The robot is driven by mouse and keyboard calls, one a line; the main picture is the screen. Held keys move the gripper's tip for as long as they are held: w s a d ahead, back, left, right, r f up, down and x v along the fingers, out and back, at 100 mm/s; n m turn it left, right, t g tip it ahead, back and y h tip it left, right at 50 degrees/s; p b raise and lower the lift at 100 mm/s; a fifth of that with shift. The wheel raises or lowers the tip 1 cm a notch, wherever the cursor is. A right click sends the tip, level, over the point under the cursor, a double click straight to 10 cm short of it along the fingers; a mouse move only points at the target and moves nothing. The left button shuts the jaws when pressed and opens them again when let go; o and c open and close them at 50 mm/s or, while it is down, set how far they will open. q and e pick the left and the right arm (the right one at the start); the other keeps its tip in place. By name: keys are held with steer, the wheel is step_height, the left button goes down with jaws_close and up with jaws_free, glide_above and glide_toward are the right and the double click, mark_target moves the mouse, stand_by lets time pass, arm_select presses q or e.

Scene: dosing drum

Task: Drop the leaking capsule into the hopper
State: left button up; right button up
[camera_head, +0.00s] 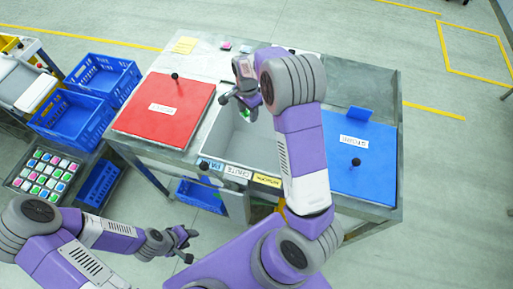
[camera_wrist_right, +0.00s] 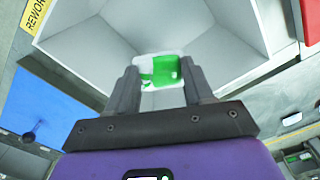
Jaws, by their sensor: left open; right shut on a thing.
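A green and white capsule (camera_wrist_right: 162,71) is held between the two fingers of my right gripper (camera_wrist_right: 158,82), as the right wrist view shows. In the head view my right gripper (camera_head: 240,104) is over the open grey hopper (camera_head: 226,140), which is set into the table between a red lid and a blue lid. Its sloping inner walls (camera_wrist_right: 95,40) fill the space beyond the capsule in the wrist view. I cannot tell how high the capsule is above the hopper. My left gripper (camera_head: 184,242) is open and empty, low in front of the table.
The red lid (camera_head: 150,122) and the blue lid (camera_head: 345,180) have black knobs. Blue crates (camera_head: 72,118) and a tray of several coloured capsules (camera_head: 45,172) stand at the left. Open floor lies to the right.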

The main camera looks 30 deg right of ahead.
steer(key=shift+w+f, duration=0.45)
steer(key=shift+f, duration=0.25)
steer(key=shift+s+f+b, duration=0.3)
steer(key=shift+f+b, duration=0.05)
steer(key=shift+b, duration=0.3)
arm_select(q)
steer(key=f+b, duration=0.1)
steer(key=f, duration=0.1)
steer(key=f+b, duration=0.1)
steer(key=f, duration=0.1)
steer(key=f+b, duration=0.1)
steer(key=shift+w+f+b, duration=0.25)
steer(key=shift+f+b, duration=0.15)
arm_select(e)
step_height(320, 180, down, 5)
steer(key=shift+w+r, duration=0.1)
steer(key=o, duration=1.1)
steer(key=shift+c, duration=0.2)
step_height(320, 180, up, 8)
steer(key=shift+f+p, duration=0.2)
steer(key=shift+p, duration=0.35)
arm_select(q)
steer(key=shift+r, duration=0.6)
